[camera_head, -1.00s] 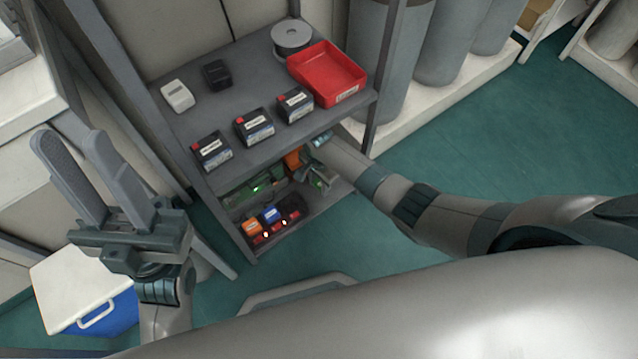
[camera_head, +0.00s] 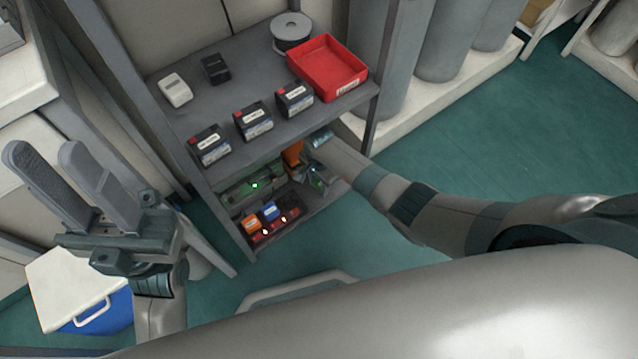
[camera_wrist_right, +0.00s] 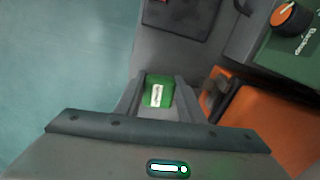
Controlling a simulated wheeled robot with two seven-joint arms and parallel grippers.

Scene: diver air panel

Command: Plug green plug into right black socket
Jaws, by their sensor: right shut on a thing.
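The green plug (camera_wrist_right: 157,91), a block with a white label, is between the two fingers of my right gripper (camera_wrist_right: 158,95) in the right wrist view. The gripper is shut on it. In the head view my right gripper (camera_head: 318,172) reaches into the lower shelf bay, and the plug is hard to make out there. A dark plate (camera_wrist_right: 180,16) lies beyond the plug in the wrist view, apart from it. I cannot tell which part is the right black socket. My left gripper (camera_head: 47,155) is open and empty, left of the shelf.
An orange block (camera_wrist_right: 262,130) and a green case with an orange knob (camera_wrist_right: 290,18) are close right of my right gripper. Orange (camera_head: 252,224) and blue (camera_head: 270,211) plugs sit at the lower shelf's front left. The upper shelf (camera_head: 235,88) is close above my right arm.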

